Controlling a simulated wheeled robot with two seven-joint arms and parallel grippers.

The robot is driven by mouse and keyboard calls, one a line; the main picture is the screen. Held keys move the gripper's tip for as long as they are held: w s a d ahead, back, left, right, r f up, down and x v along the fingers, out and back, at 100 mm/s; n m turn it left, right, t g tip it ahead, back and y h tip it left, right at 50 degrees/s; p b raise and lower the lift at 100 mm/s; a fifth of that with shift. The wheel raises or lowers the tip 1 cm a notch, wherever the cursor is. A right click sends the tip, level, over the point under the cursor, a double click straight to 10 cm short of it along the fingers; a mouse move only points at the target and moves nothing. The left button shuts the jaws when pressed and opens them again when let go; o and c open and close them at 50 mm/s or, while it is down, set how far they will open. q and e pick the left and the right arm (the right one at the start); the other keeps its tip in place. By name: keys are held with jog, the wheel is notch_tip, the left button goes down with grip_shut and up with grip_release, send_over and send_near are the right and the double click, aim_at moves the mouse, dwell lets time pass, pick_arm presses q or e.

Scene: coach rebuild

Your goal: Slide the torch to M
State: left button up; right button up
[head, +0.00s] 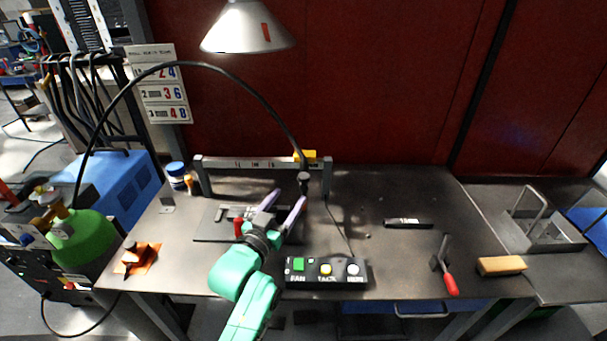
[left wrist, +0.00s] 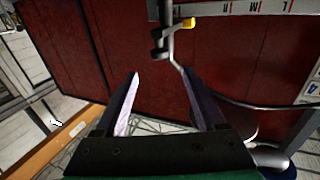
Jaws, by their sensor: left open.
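A grey rail (head: 250,163) with letter marks stands at the back of the bench. A yellow carriage (head: 305,156) sits near its right end, to the right of all the letters. The dark torch (head: 303,178) hangs there at the end of a black hose. In the left wrist view the rail (left wrist: 205,9), the yellow part (left wrist: 188,22) and the torch (left wrist: 165,38) show at the top, with M (left wrist: 258,7) off to the right. My left gripper (head: 290,195) is open and empty, just in front of the torch and apparently apart from it (left wrist: 162,78). My right gripper is not in view.
The black hose (head: 215,66) arcs over the bench's left half. A white lamp shade (head: 247,28) hangs above. A button box (head: 326,272) stands at the front. A red-handled tool (head: 449,283) and a wooden-looking block (head: 501,265) lie at right. The bench's right middle is mostly clear.

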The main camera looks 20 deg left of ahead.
aim_at(301, 180)
pick_arm(q)
jog(key=w, duration=0.3)
jog(key=w+d+p, duration=0.1)
jog(key=w, duration=0.6)
jog(key=shift+w+d+p, duration=0.25)
jog(key=shift+p, duration=0.15)
grip_shut()
dwell(0.6)
